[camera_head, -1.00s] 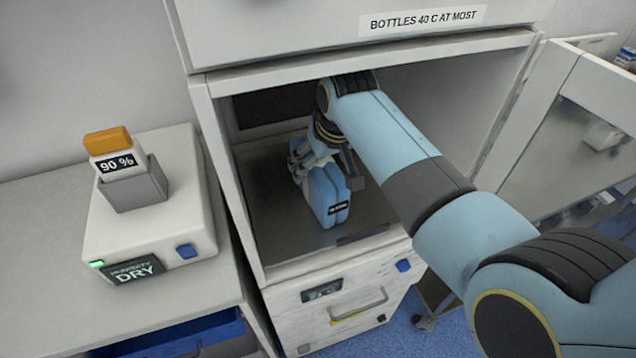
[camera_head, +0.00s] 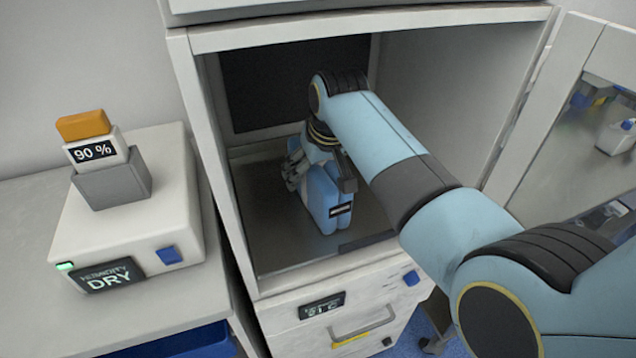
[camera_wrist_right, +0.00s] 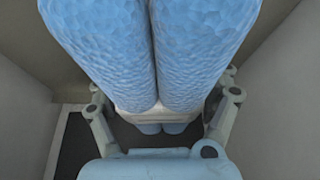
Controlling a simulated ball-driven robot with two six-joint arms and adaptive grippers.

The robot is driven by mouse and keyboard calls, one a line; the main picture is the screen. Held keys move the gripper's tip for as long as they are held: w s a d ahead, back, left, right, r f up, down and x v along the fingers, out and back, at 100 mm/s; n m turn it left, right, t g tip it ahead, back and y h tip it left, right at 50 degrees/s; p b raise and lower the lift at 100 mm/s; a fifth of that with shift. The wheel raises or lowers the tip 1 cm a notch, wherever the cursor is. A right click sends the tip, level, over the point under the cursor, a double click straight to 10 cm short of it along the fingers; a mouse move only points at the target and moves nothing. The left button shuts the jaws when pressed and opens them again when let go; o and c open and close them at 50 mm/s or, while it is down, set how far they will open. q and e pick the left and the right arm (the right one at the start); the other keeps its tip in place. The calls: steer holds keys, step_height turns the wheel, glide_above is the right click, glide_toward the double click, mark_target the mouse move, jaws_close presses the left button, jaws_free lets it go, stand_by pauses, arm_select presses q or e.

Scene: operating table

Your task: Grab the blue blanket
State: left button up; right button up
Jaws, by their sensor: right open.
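The blue blanket (camera_head: 325,198) is folded and stands on the floor of the open cabinet compartment, with a small dark label on its front. It also fills the upper middle of the right wrist view (camera_wrist_right: 190,50), as two thick folds side by side. A pale band wraps around the folds. My right gripper (camera_head: 318,175) reaches into the compartment from above, at the blanket. Its fingers (camera_wrist_right: 162,110) are open, one on either side of the folds. Whether they touch the cloth I cannot tell. My left gripper is not in view.
The compartment's side walls (camera_head: 215,160) stand close around my arm, and its glass door (camera_head: 570,130) is open at right. A white humidity device (camera_head: 130,215) reading DRY sits on the left counter. A drawer with a handle (camera_head: 362,327) is below the compartment.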

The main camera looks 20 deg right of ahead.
steer(key=shift+f, duration=0.25)
stand_by(0.4)
steer(key=c, duration=1.2)
steer(key=shift+c, duration=0.8)
steer(key=shift+r, duration=0.1)
